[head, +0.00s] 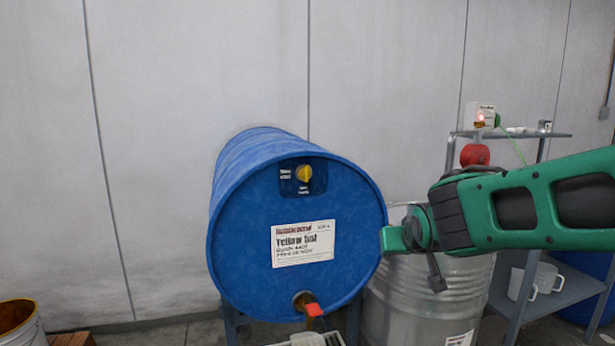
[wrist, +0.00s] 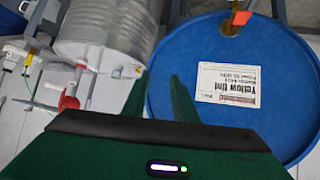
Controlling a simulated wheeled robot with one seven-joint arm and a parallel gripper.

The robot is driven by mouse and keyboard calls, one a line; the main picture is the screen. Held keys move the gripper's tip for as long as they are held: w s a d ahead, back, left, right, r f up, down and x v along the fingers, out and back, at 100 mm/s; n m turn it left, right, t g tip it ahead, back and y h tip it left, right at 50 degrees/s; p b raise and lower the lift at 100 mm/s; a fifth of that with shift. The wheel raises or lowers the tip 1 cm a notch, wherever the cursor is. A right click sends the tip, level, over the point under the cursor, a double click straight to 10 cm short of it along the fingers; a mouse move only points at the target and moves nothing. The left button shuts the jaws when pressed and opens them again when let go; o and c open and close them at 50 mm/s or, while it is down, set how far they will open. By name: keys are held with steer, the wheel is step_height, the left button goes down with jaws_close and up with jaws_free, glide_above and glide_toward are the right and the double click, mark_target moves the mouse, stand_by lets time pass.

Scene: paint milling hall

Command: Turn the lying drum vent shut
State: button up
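The blue drum (head: 250,220) lies on its side on a stand, its round end facing me. Its vent is a yellow knob (head: 304,174) on a dark plate near the top of that end. Small white markings sit left of and below the knob, too small to read. My gripper (head: 388,240) is in front of the drum's right edge, lower than the vent and apart from it. In the upside-down wrist view, the two green fingers (wrist: 171,82) stand slightly apart with nothing between them. The drum's end (wrist: 220,125) shows there, but the vent does not.
A red-handled tap (head: 313,310) juts from the drum's bottom. A paint bucket (head: 18,325) is at lower left. The space before the vent is clear.

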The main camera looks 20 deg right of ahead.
steer(key=w+a+r+n+t, duration=0.2)
steer(key=w+a+r+t, duration=0.2)
steer(key=w+a+r, duration=0.3)
steer(key=n+t+y, duration=0.1)
steer(key=t+y, duration=0.3)
glide_toward(308, 171)
steer(key=w, duration=0.9)
steer(key=shift+a, duration=0.15)
jaws_close()
